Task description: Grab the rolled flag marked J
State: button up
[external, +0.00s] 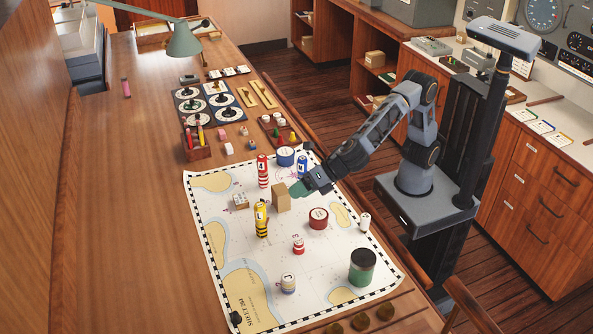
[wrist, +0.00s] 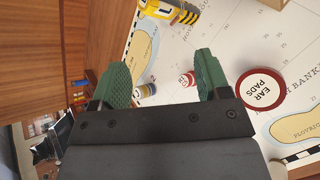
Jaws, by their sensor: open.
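Small rolled pieces stand on the chart: a red-and-white one (external: 298,244), a pale one with a dark band (external: 288,284) and a white one (external: 365,222). Their letters are too small to read, so I cannot tell which is marked J. My gripper (external: 299,189), with green fingertips, is open and empty above the chart, right beside the cardboard box (external: 281,198). It also shows in the wrist view (wrist: 164,78).
The chart (external: 225,230) also bears a yellow-and-black cylinder (external: 261,218), a red-striped cylinder (external: 263,170), a blue-and-white cylinder (external: 302,166), a red tin labelled EAR PADS (wrist: 261,90) and a green jar (external: 362,267). A pencil holder (external: 196,148) stands behind.

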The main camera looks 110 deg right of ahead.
jog(key=w+a+f+n+t+y, duration=0.2)
jog(key=w+a+n, duration=0.4)
jog(key=a, duration=0.4)
jog(key=n+y, duration=0.2)
jog(key=n, duration=0.5)
send_near(288, 279)
jog(key=w+r, duration=0.4)
jog(key=shift+t, duration=0.4)
notch_tip(288, 279, down, 5)
jog(key=shift+a+f+b, duration=0.1)
jog(key=shift+b, duration=0.75)
jog(key=shift+f+b, duration=0.3)
jog(key=shift+f, duration=0.8)
jog(key=shift+p+x, duration=1)
jog(key=shift+x, duration=1.45)
jog(key=shift+f, duration=0.1)
jog(key=shift+c, duration=0.5)
jog(key=c, duration=0.9)
